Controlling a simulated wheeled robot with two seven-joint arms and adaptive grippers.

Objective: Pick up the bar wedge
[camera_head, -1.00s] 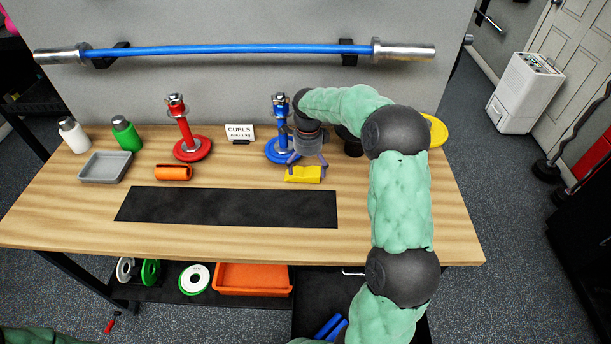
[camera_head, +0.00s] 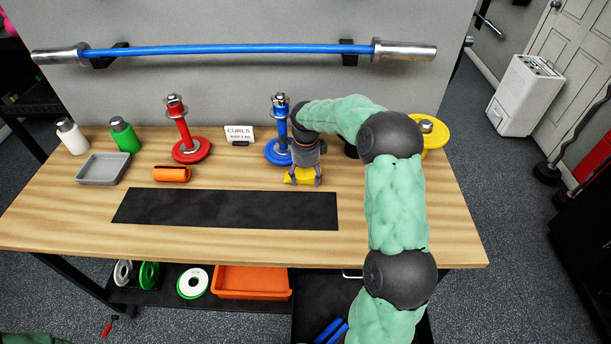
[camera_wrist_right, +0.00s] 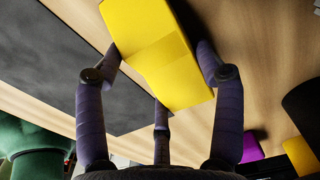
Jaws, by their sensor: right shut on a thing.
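I cannot tell any gap between wedge and table. My left gripper is not in view.
The blue stand (camera_head: 280,140) is close behind my right gripper. A red stand (camera_head: 186,140), an orange roller (camera_head: 171,174), a grey tray (camera_head: 103,168) and two bottles are further left. The black mat (camera_head: 225,209) is clear.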

